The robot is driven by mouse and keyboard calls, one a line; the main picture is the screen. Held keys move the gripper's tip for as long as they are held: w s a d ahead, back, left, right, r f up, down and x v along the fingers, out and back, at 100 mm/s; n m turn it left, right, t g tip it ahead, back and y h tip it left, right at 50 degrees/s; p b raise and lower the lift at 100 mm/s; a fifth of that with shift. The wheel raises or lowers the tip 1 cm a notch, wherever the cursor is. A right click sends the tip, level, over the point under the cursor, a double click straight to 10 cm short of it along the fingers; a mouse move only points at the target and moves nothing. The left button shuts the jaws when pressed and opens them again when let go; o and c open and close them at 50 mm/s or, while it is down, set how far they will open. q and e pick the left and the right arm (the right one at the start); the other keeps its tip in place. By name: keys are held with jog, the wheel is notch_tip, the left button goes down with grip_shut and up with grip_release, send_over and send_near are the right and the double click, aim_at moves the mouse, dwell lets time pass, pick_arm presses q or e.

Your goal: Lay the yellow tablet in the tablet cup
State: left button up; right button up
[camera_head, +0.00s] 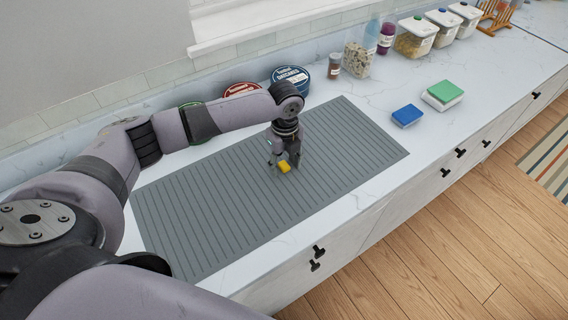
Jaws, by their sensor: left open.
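A small yellow block, seemingly the yellow tablet (285,167), shows on the grey ribbed mat (190,220), right at the fingertips of my left gripper (284,162). My left gripper points down over the middle of the mat and is open. The fingers partly hide the tablet, and I cannot tell whether they touch it. I cannot make out a tablet cup in this view. My right gripper is not in view.
A blue block (407,115) and a green-topped white block (442,95) lie right of the mat. Round tins (292,80), jars (358,60) and lidded containers (415,38) line the wall. The mat's right part is clear. The counter's front edge drops to drawers.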

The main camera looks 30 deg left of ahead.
pick_arm(q)
jog(key=shift+c, duration=0.4)
jog(key=c, duration=0.9)
jog(key=shift+r, duration=0.15)
